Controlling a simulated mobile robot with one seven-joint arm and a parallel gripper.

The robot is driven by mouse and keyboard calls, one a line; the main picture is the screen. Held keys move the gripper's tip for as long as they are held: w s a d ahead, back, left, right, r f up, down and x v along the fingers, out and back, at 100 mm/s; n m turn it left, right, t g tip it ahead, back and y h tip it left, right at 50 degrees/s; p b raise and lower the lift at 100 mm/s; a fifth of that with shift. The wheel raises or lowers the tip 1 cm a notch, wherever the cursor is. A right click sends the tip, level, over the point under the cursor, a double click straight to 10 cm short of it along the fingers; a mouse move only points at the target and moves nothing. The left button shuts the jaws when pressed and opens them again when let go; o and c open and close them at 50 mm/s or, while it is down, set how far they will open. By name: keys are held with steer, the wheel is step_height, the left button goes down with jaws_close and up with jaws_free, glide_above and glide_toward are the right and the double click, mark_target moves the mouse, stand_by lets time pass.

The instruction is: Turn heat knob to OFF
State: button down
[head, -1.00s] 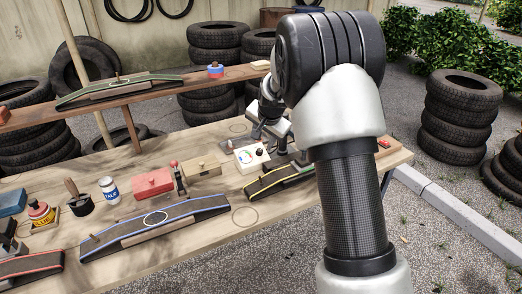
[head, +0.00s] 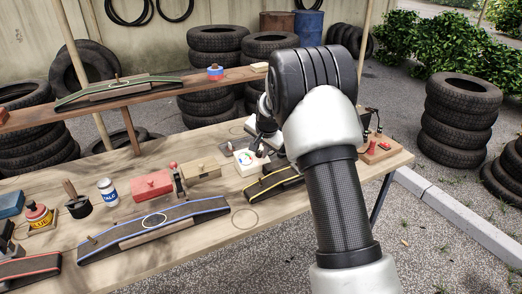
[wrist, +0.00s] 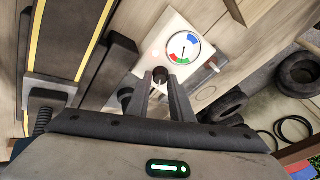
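The white heat box (wrist: 160,42) shows in the wrist view, with a round dial (wrist: 184,48) marked in red, green and blue. A small dark knob (wrist: 160,75) sits near the box's lower edge, below the dial. My gripper (wrist: 161,80) has its two fingertips on either side of this knob. The gap is narrow, and I cannot tell whether the fingers touch it. The knob's pointer and any OFF mark are not readable. In the head view the white box (head: 247,161) stands on the bench, with my gripper at its right side, partly hidden by my arm.
A yellow-edged dark ramp (head: 272,184) lies close in front of the box. A wooden box (head: 201,173) and a red box (head: 152,186) stand to its left. A raised plank shelf (head: 150,93) runs behind. A small wooden block with red parts (head: 380,150) is at the bench's right end.

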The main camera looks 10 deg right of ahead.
steer(key=shift+n, duration=0.3)
steer(key=shift+f+n+b, duration=0.15)
steer(key=shift+n+b, duration=0.65)
steer(key=n+b, duration=0.1)
steer(key=n, duration=0.2)
steer(key=shift+n+y+b, duration=0.3)
steer(key=shift+y, duration=0.1)
steer(key=n+y+b, duration=0.1)
steer(key=n, duration=0.5)
steer(key=shift+s+n, duration=0.1)
steer(key=shift+n, duration=0.3)
steer(key=c, duration=1.6)
jaws_free()
